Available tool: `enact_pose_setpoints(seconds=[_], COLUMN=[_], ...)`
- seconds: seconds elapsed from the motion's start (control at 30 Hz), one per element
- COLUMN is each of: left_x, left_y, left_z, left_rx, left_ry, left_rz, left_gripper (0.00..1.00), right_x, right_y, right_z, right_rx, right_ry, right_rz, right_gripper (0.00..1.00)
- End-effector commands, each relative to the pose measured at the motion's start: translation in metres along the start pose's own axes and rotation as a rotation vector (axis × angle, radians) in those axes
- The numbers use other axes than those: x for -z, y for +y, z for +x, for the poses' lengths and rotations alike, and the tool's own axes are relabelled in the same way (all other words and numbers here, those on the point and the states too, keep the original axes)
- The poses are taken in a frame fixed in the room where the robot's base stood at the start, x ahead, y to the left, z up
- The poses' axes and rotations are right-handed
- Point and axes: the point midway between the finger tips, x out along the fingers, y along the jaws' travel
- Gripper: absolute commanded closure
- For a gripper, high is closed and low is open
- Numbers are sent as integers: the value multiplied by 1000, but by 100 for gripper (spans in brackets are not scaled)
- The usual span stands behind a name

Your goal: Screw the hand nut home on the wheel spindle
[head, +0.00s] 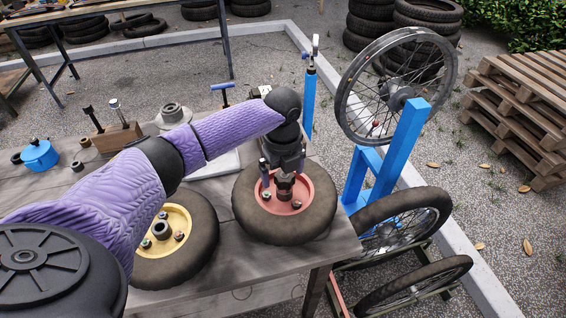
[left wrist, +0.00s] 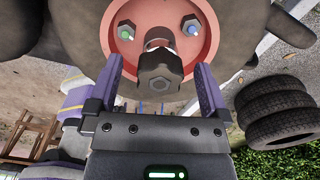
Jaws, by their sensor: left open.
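The wheel with the red hub (head: 308,208) lies flat on the bench, its hub face up; the red hub (left wrist: 118,42) also shows in the left wrist view. A dark, chunky nut (left wrist: 160,72) sits at the hub's centre; it also shows in the head view (head: 285,184). The spindle is mostly hidden by it, so I cannot tell how far down it sits. My left gripper (head: 283,168) is above the hub, pointing down. In the left wrist view the left gripper (left wrist: 158,68) is open, one finger on each side of the nut, with gaps showing. My right gripper is out of view.
A wheel with a yellow hub (head: 176,218) lies left of the red one. A blue stand (head: 404,140) with a spoked wheel rises beyond the bench's right edge.

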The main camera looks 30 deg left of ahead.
Motion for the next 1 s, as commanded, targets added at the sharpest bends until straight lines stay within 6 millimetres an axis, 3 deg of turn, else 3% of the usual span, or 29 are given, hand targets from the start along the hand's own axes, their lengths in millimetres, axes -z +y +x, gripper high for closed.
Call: enact_pose_setpoints(seconds=[0.2,0.6,0.63,0.93,1.0], left_x=[0,0,0,0,0], left_y=[0,0,0,0,0], left_z=[0,0,0,0,-1], left_rx=[1,1,1,1,0], left_ry=[0,0,0,0,0], left_rz=[0,0,0,0,7], left_gripper=[2,87,36,99,100], right_x=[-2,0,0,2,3], right_y=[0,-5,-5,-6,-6], right_z=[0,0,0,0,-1], right_rx=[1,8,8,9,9], right_ry=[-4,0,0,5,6], right_rz=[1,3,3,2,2], right_gripper=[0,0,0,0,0])
